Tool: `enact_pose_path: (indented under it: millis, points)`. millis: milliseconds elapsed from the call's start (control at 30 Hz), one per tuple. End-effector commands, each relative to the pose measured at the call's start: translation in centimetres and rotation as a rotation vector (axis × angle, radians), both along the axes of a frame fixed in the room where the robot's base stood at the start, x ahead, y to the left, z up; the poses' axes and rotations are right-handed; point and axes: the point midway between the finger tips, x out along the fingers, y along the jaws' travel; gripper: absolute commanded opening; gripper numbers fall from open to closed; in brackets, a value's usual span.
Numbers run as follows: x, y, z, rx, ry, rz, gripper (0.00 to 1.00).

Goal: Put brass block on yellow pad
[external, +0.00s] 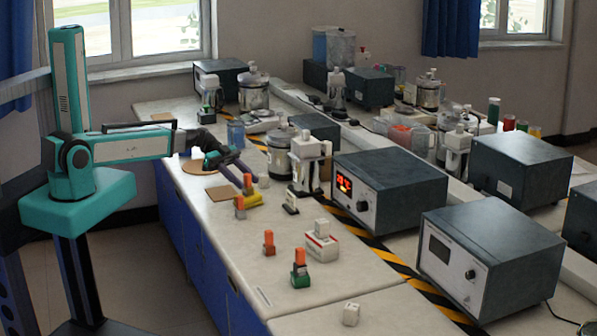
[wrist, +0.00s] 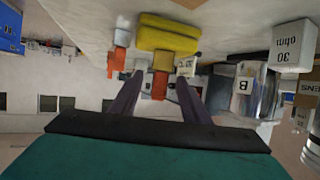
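My gripper (external: 248,182) is over the bench, left of centre in the external view. In the wrist view its two dark fingers (wrist: 160,79) are apart, with nothing seen clamped between them. A small brass-coloured block (wrist: 163,61) shows between and beyond the fingertips, with an orange piece (wrist: 159,86) against it. A thick yellow piece (wrist: 168,34), which looks like the yellow pad, lies just beyond.
A brown square (external: 219,193) lies flat left of the yellow piece. A small black-and-white item (external: 291,203) and a white device (external: 308,165) stand to the right. Orange-topped stacks (external: 268,243) (external: 300,269) and a white-red block (external: 321,243) stand nearer the front. Bare bench lies between.

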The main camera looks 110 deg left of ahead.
Motion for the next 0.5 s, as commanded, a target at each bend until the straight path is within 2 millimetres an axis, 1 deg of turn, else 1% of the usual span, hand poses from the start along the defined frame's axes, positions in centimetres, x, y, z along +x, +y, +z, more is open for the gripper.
enact_pose_path:
  millis: [500]
  points:
    - [-0.12,0.08,0.38,0.0,0.0,0.001,0.42]
